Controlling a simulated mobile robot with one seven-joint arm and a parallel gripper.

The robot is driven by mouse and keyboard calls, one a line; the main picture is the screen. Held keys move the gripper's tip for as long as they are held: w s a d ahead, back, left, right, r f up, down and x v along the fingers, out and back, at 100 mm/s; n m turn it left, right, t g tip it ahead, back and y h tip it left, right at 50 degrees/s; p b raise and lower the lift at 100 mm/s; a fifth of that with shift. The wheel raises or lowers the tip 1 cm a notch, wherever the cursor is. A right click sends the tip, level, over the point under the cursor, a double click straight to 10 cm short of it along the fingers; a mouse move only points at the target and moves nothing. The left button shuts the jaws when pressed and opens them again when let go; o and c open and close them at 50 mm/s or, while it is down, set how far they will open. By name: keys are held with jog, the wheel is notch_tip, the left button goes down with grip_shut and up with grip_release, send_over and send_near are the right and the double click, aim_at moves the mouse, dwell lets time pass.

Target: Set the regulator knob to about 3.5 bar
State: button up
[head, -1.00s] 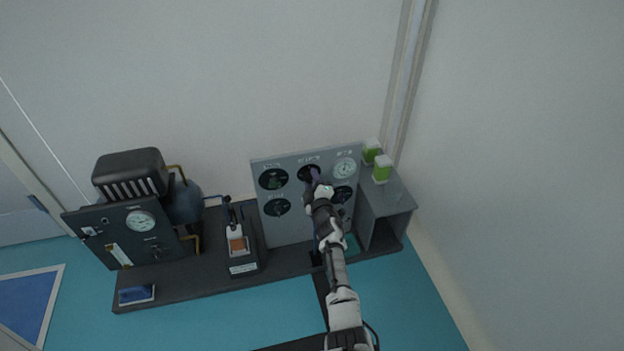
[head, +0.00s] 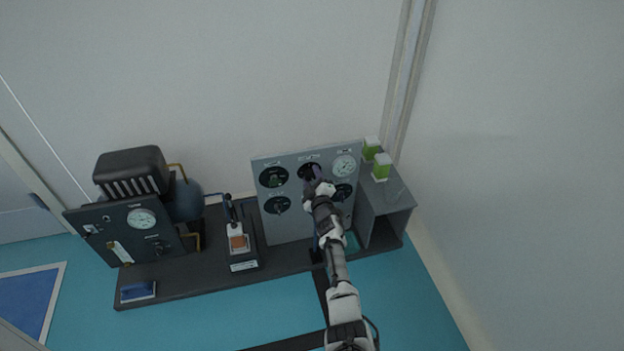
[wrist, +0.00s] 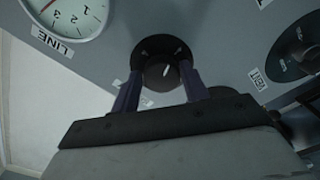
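The regulator knob (wrist: 162,72) is a round black knob with a short white mark, on a dark disc of the grey panel. My gripper (wrist: 161,80) has its two purple fingers on either side of it, close against its sides. The gauge also shows in the head view (head: 344,166), too small to read.
The grey panel (head: 290,226) carries several other black dials. The VENT dial (wrist: 298,50) is beside the knob in the wrist view. A grey box (head: 398,205) with green-and-white items on top stands at right. A dark gauge board (head: 112,226) stands at left.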

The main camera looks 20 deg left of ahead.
jog(key=shift+o, duration=1.2)
jog(key=shift+f, duration=0.1)
jog(key=shift+s+d, duration=0.1)
jog(key=shift+s, duration=0.05)
jog(key=p+v, duration=0.8)
jog(key=v, duration=0.5)
jog(key=shift+s+d, duration=0.2)
jog(key=shift+s, duration=0.05)
